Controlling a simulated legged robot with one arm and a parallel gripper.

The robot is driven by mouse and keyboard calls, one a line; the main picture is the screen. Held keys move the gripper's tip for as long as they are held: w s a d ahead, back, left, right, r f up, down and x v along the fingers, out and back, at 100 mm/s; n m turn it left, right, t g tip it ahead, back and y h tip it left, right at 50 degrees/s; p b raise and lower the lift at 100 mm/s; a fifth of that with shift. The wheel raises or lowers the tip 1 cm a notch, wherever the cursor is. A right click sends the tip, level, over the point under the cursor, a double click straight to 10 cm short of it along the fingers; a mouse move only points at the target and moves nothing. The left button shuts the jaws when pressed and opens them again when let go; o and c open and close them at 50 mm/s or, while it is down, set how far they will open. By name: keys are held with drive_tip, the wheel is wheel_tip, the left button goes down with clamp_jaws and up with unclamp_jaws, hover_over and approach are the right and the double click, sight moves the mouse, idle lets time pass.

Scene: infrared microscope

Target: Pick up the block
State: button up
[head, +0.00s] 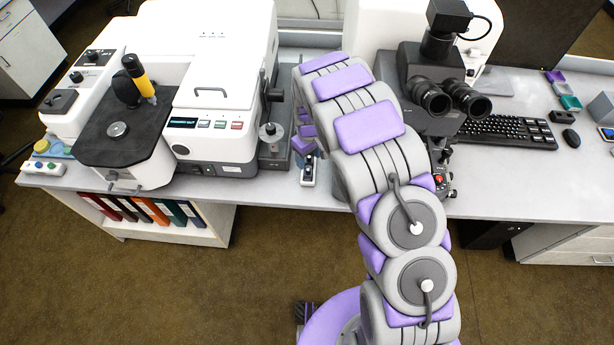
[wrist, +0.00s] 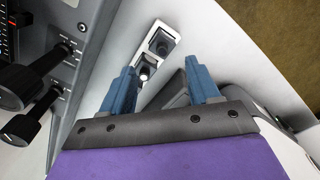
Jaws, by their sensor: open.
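My gripper (head: 303,150) hangs over the front of the bench, between the white instrument and the binocular microscope, partly hidden by my arm. In the wrist view its two blue fingers (wrist: 161,88) stand apart, with nothing visibly held. A small white control box (wrist: 158,48) with dark knobs lies just beyond and between the fingertips; it also shows in the head view (head: 309,172). A dark grey shape (wrist: 178,92) shows beside the right finger; I cannot tell what it is. Several small blocks, including a purple one (head: 554,76) and a teal one (head: 570,103), lie at the far right of the bench.
The white instrument (head: 215,95) stands left of my gripper, with levers (wrist: 25,85) close by in the wrist view. The binocular microscope (head: 425,75), keyboard (head: 507,131) and mouse (head: 570,138) are to the right. The bench front (head: 530,185) is clear at right.

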sight(308, 170)
drive_tip(key=shift+w+d+f, duration=0.1)
drive_tip(key=shift+d+f, duration=0.05)
drive_tip(key=shift+f, duration=0.5)
drive_tip(key=shift+d+f, duration=0.15)
drive_tip(key=shift+f, duration=0.45)
drive_tip(key=f, duration=0.1)
drive_tip(key=f+b, duration=0.1)
drive_tip(key=f, duration=0.1)
drive_tip(key=a+f, duration=0.1)
drive_tip(key=shift+s+a+f, duration=0.1)
drive_tip(key=shift+s+f, duration=0.2)
drive_tip(key=shift+w+f+b, duration=0.1)
drive_tip(key=shift+f+b, duration=0.25)
drive_tip(key=shift+f, duration=0.15)
drive_tip(key=shift+d+r, duration=0.15)
drive_tip(key=shift+d, duration=0.2)
drive_tip(key=shift+a, duration=0.2)
drive_tip(key=c, duration=0.9)
drive_tip(key=shift+o, duration=0.2)
